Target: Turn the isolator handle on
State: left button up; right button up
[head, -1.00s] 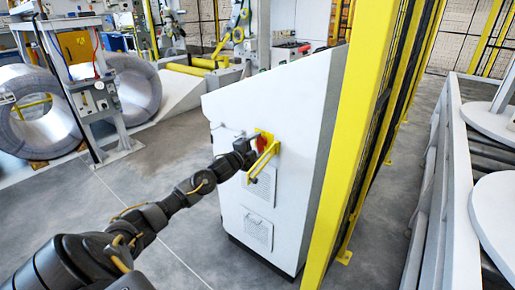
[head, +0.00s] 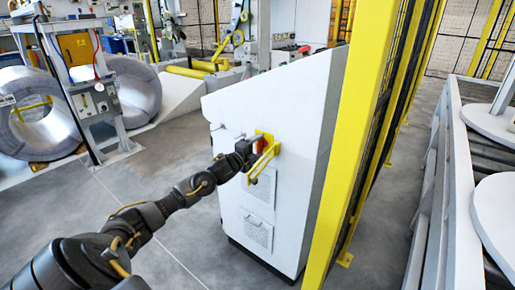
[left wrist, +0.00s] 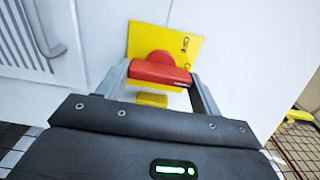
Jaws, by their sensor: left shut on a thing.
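The isolator handle is a red bar with a round hub (left wrist: 160,70), mounted on a yellow plate (left wrist: 182,42) on the white cabinet (head: 280,100). In the left wrist view the bar lies roughly level across the picture. My left gripper (left wrist: 160,80) is shut on the red handle, one finger at each end of the bar. In the head view my left gripper (head: 247,150) is at the cabinet's front, and the handle (head: 259,145) shows only in part beside it. Small marks on the plate are hard to read. My right gripper is not in view.
A yellow fence post (head: 360,130) stands close to the cabinet's right. Wire coils (head: 35,112) are at the far left. Grey floor (head: 170,190) is clear left of the cabinet.

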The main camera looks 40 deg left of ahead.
pick_arm(q)
jog(key=o, duration=0.7)
jog(key=shift+s, duration=0.1)
jog(key=shift+s+f, duration=0.1)
jog(key=shift+s, duration=0.25)
jog(key=s, duration=1)
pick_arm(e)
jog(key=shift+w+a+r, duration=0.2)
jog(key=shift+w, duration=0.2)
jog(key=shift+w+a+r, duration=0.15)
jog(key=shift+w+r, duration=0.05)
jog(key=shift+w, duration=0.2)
pick_arm(q)
jog(key=shift+d, duration=0.1)
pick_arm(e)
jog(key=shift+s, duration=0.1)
